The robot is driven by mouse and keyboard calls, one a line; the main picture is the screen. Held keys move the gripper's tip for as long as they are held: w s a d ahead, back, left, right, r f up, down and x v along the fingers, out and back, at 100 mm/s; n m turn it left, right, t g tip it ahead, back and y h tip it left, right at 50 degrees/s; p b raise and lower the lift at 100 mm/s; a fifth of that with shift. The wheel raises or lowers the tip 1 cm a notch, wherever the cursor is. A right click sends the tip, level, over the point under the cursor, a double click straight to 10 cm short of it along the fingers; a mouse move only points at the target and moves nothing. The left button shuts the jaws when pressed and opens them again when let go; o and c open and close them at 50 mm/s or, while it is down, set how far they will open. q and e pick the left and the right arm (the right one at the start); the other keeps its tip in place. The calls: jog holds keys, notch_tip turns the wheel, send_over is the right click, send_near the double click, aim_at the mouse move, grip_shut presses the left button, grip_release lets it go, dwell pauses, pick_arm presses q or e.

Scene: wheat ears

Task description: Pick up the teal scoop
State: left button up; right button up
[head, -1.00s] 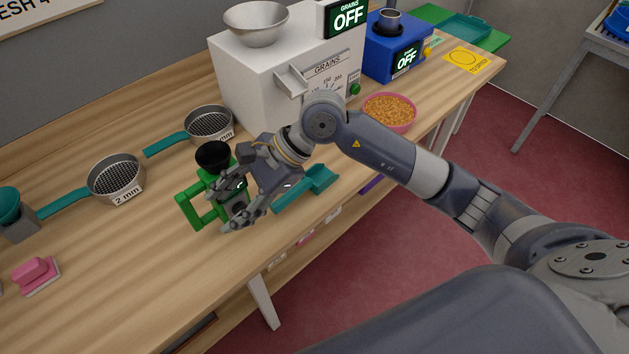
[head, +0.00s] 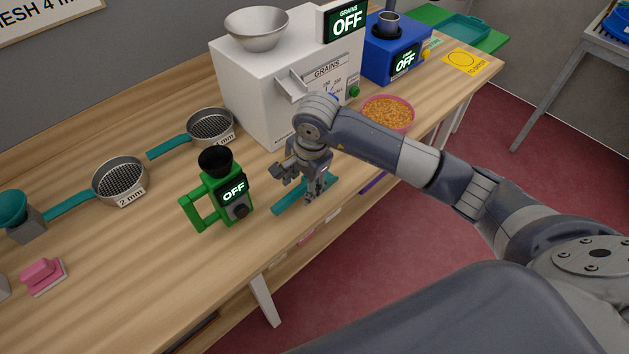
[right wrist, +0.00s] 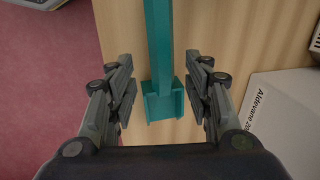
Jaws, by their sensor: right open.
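The teal scoop (head: 290,203) lies on the wooden table near its front edge, partly hidden by my right gripper in the head view. My right gripper (head: 302,189) is open and points down over the scoop. In the right wrist view the scoop's square pan (right wrist: 163,101) shows between the open fingers of my right gripper (right wrist: 162,108), with its handle running away to the top. The fingers are on either side of the scoop, with gaps between them and it. My left gripper is not in view.
A green meter (head: 226,190) with a black funnel stands left of my right gripper. The white grain machine (head: 252,95) is behind it. A pink bowl of grain (head: 388,113) is to the right. Two sieves (head: 119,181) lie further left. The table's front edge is close.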

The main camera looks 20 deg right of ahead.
aim_at(299, 189)
jog(key=f, duration=0.1)
jog(key=f+p, duration=0.1)
jog(key=f, duration=0.1)
jog(key=shift+w+a+f+p, duration=0.15)
jog(key=shift+w+a+p, duration=0.15)
jog(key=shift+w+p, duration=0.05)
jog(key=shift+w+f, duration=0.1)
jog(key=shift+f, duration=0.3)
jog(key=shift+c, duration=0.3)
grip_shut()
jog(key=shift+r, duration=0.1)
